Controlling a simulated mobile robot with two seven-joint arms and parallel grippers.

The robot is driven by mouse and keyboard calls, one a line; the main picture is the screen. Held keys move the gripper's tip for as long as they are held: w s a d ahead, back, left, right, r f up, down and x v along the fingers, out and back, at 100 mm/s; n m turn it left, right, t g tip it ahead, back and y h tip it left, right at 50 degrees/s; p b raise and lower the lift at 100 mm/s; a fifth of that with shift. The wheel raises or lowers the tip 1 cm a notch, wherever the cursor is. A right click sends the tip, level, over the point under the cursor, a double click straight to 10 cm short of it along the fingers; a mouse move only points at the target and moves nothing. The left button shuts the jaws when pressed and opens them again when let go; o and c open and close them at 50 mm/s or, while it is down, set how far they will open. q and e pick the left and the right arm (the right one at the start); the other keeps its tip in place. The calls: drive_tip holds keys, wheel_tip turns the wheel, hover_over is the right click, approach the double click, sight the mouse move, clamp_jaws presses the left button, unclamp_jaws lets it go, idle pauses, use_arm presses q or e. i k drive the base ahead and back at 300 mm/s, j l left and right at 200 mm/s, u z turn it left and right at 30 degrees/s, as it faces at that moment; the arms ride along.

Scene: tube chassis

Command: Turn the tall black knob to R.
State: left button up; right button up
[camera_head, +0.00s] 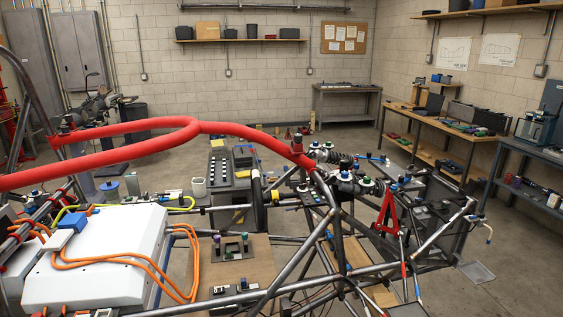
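I cannot pick out the tall black knob with certainty, and no letter R is readable. A grey panel (231,252) on a wooden board, low in the middle, carries small upright pieces with purple and green tops. Small black parts (222,289) sit just in front of it. A black box (221,172) with rows of light round spots stands farther back. Neither of my grippers is in view.
A red padded tube (130,132) sweeps across the left and middle. Grey frame tubes (288,268) cross the lower middle. A white case (98,258) with orange cables (185,262) fills the lower left. Workbenches (455,140) stand along the right; open floor lies between.

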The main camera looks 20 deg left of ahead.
sight(344, 163)
drive_tip(key=i+u, duration=0.2)
drive_tip(key=u, duration=0.15)
drive_tip(key=i+u, duration=0.2)
drive_tip(key=u, duration=0.2)
drive_tip(key=i+u, duration=0.35)
drive_tip(key=k, duration=0.1)
